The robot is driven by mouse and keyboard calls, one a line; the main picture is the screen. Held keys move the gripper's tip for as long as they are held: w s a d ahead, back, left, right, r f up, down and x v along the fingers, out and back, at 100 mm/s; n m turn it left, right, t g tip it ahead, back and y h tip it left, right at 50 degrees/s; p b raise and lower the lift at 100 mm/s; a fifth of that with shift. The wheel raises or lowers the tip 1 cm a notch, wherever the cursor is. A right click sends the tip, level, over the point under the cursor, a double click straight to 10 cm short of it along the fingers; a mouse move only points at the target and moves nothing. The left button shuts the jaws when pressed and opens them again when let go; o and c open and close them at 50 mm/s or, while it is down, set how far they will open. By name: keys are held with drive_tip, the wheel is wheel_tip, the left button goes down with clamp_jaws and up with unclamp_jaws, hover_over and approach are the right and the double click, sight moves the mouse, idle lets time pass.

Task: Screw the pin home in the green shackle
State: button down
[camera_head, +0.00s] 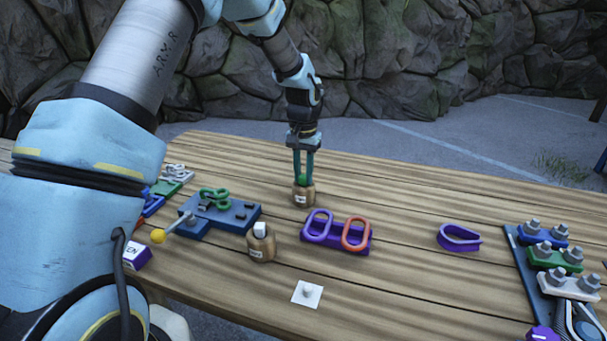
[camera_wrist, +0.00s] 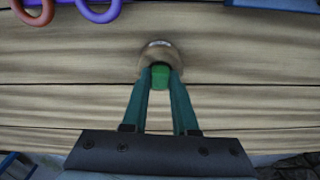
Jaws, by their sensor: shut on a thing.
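The green shackle (camera_head: 215,197) lies on a blue fixture board (camera_head: 228,216) left of the table's middle. Whether a pin sits in it is too small to tell. My gripper (camera_head: 303,178) points straight down over a small brown labelled pot (camera_head: 304,196). It is shut on a green piece (camera_wrist: 160,76) at the mouth of this pot, which also shows in the wrist view (camera_wrist: 160,52). Whether the green piece is the shackle's pin head I cannot tell; its lower part is hidden.
A second brown pot (camera_head: 261,244) with a white top stands nearer. A purple holder (camera_head: 336,236) carries a purple and an orange link. A lever with a yellow knob (camera_head: 158,236) sticks out beside the fixture. A bolted clamp board (camera_head: 528,258) lies at right. The back right table is clear.

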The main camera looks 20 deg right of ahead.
sight(303, 176)
drive_tip(key=shift+w+r, duration=0.1)
drive_tip(key=shift+r, duration=0.05)
drive_tip(key=shift+r+p, duration=2.1)
drive_tip(key=shift+r, duration=0.85)
